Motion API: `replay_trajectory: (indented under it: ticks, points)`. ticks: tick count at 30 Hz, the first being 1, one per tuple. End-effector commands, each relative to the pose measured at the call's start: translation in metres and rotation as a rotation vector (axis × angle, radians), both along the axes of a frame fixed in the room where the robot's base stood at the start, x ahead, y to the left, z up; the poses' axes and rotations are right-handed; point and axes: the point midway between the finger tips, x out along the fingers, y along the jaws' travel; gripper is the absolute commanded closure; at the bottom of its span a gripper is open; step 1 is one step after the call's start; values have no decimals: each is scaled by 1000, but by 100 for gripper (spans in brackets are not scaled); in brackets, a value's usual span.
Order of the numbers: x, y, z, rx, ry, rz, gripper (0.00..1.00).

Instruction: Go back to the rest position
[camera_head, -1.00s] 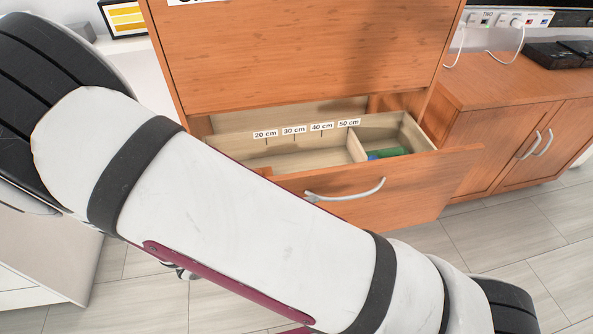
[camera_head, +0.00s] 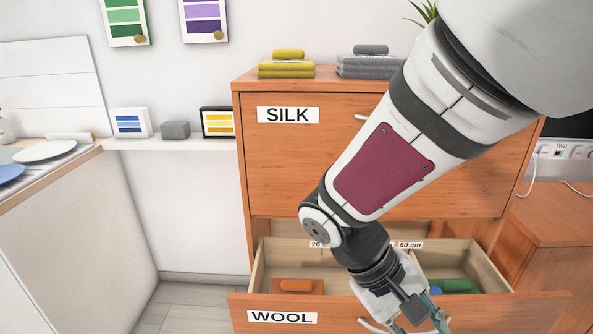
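My arm reaches down from the upper right across the wooden cabinet (camera_head: 270,170). My gripper (camera_head: 418,322) is at the bottom edge of the picture, in front of and over the open WOOL drawer (camera_head: 258,300). Its fingertips are cut off by the picture edge, so its opening does not show. No held thing is visible. In the drawer, an orange item (camera_head: 296,286) lies in the left part. A green item (camera_head: 455,285) and a bit of blue (camera_head: 435,290) lie in the right part. My arm hides the drawer's middle.
The SILK front (camera_head: 290,145) above is closed. Folded yellow cloths (camera_head: 287,68) and grey cloths (camera_head: 370,65) lie on the cabinet top. A white shelf (camera_head: 180,145) and a counter with plates (camera_head: 45,151) are at left. A lower cabinet (camera_head: 550,225) stands at right.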

Motion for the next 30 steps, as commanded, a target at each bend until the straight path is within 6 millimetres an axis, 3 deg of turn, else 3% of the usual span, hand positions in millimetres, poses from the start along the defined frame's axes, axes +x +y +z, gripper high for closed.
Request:
replay_trajectory:
  ticks: [12,21,30]
  points:
    - [-61,-16,61,389,-198,-188,69]
    - [-93,-11,82,554,-363,-222,69]
    - [-109,-5,99,628,-480,-218,69]
